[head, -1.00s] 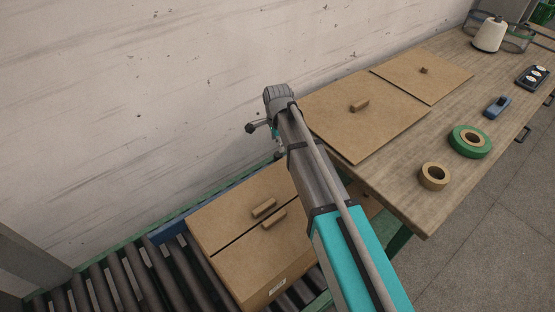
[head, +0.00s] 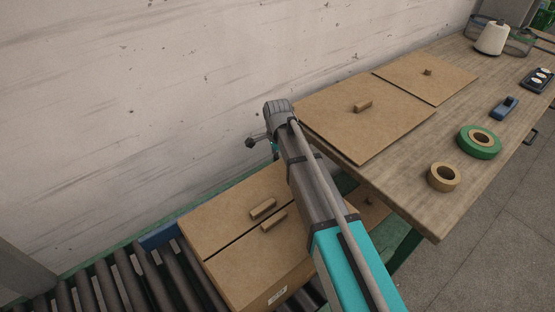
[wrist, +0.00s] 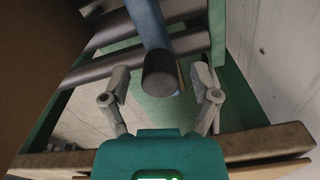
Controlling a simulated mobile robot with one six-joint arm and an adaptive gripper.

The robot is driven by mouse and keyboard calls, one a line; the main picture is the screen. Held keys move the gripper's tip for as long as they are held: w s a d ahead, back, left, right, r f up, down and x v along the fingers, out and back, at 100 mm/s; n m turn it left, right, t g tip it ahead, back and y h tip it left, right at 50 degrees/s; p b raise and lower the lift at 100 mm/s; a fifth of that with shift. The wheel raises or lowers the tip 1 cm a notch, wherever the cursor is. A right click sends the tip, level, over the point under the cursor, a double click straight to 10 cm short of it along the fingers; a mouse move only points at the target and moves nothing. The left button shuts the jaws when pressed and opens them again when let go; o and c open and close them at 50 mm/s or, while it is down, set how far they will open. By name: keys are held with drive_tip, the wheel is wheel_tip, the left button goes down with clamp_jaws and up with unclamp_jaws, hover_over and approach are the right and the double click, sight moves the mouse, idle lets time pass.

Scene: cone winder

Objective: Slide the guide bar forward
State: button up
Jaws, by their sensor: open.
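The guide bar is a blue bar (wrist: 147,22) with a dark, rounded end (wrist: 159,72) in the wrist view. It runs over the conveyor's rollers and ends near the middle of the picture. A short blue stretch (head: 160,237) shows in the head view, along the wall side of the conveyor. My gripper (wrist: 162,97) is open in the wrist view, one finger to each side of the bar's dark end. I see no contact; how far the end lies beyond the fingertips is hard to tell. In the head view my arm hides the gripper.
A cardboard box (head: 245,272) with two lid handles sits on the roller conveyor (head: 125,275). A wooden table (head: 405,185) at right bears flat boards, tape rolls (head: 443,177) and a white cone (head: 492,37). The wall (head: 130,100) stands close behind.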

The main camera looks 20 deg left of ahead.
idle(0.3)
clamp_jaws()
drive_tip(key=s+d, duration=0.1)
drive_tip(key=d, duration=0.2)
drive_tip(key=shift+s, duration=0.35)
unclamp_jaws()
drive_tip(key=shift+w+a, duration=0.1)
idle(0.4)
